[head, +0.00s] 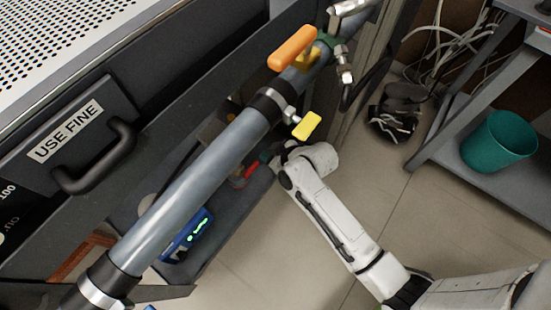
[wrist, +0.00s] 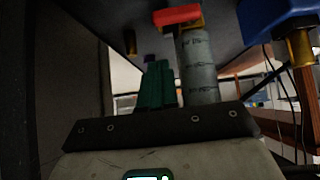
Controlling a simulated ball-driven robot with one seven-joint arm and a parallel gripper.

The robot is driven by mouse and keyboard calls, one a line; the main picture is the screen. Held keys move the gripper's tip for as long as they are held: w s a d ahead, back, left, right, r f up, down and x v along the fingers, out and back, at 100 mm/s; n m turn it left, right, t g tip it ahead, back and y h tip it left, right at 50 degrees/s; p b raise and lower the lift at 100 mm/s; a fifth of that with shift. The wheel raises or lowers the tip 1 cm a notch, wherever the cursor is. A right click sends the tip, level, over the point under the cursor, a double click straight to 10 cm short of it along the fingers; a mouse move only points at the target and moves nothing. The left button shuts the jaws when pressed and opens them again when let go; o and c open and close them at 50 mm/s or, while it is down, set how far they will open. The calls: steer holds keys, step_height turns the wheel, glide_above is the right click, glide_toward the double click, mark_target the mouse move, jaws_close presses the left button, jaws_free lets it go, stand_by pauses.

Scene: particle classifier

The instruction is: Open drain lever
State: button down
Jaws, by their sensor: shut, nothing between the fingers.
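A red lever (wrist: 178,16) on a brass fitting shows at the top of the wrist view, above a grey cylindrical part (wrist: 198,68). In the head view, a small red part (head: 250,171) shows low under the big pipe, beside my gripper (head: 267,158). No label marks which lever is the drain lever. My gripper's teal fingers (wrist: 158,66) are together and empty in the wrist view. They point up, left of and below the red lever, apart from it in the picture. In the head view, the pipe and my wrist partly hide the gripper.
A large grey pipe (head: 203,178) crosses above my gripper. An orange lever (head: 293,48) and a yellow lever (head: 307,125) are on it. A blue device (head: 187,236) sits on a low shelf. A teal bin (head: 497,142) stands at right.

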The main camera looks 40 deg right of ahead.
mark_target(256, 161)
steer(key=shift+w+a+f+b, duration=0.1)
steer(key=shift+w+f+b, duration=0.35)
steer(key=shift+f, duration=0.65)
steer(key=shift+w+a+f+b, duration=0.1)
steer(key=shift+w+f+b, duration=0.3)
steer(key=shift+f, duration=0.65)
steer(key=shift+w+a+f+b, duration=0.1)
steer(key=shift+w+f+b, duration=0.2)
steer(key=shift+f+b, duration=0.55)
